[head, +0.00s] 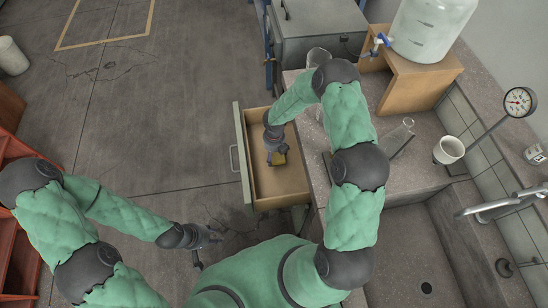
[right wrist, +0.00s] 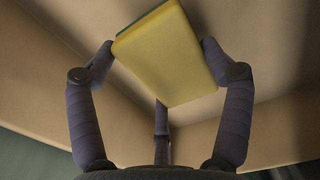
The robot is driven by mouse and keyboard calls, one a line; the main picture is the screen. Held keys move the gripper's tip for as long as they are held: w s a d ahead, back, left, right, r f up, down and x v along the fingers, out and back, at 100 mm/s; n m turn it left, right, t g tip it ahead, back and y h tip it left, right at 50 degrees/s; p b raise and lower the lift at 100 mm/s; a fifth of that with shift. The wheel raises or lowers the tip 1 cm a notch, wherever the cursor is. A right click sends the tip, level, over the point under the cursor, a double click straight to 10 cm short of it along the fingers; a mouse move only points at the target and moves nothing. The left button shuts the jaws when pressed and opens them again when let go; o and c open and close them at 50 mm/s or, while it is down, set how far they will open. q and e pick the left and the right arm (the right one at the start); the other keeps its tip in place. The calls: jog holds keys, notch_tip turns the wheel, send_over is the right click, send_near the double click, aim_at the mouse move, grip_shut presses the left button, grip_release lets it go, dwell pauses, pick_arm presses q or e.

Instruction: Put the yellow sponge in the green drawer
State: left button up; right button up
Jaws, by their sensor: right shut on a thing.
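The yellow sponge (head: 279,159) is held in my right gripper (head: 275,152), over the inside of the open drawer (head: 290,199). In the right wrist view the sponge (right wrist: 172,55) is a yellow block with a green layer along one edge. The fingers of my right gripper (right wrist: 162,75) press it from both sides. Whether it touches the drawer floor I cannot tell. The drawer is pulled out to the left from under the bench, with a tan inside, a pale front and a bar handle. My left gripper (head: 207,245) is empty and open, low over the floor.
The concrete bench (head: 408,172) bears a clear glass (head: 397,138), a white mug (head: 448,150) and a wooden stand (head: 408,90) with a water container (head: 430,27). A sink (head: 440,240) is at the lower right. Open floor (head: 150,130) lies left of the drawer.

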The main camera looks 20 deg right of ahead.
aim_at(274, 157)
notch_tip(274, 157, down, 4)
jog(key=shift+r+b, duration=0.25)
jog(key=shift+b, duration=0.6)
jog(key=shift+r, duration=0.15)
jog(key=o, duration=1)
jog(key=shift+f, duration=0.2)
jog(key=shift+r, duration=0.1)
notch_tip(274, 157, up, 12)
jog(key=p, duration=0.5)
jog(key=shift+r, duration=0.1)
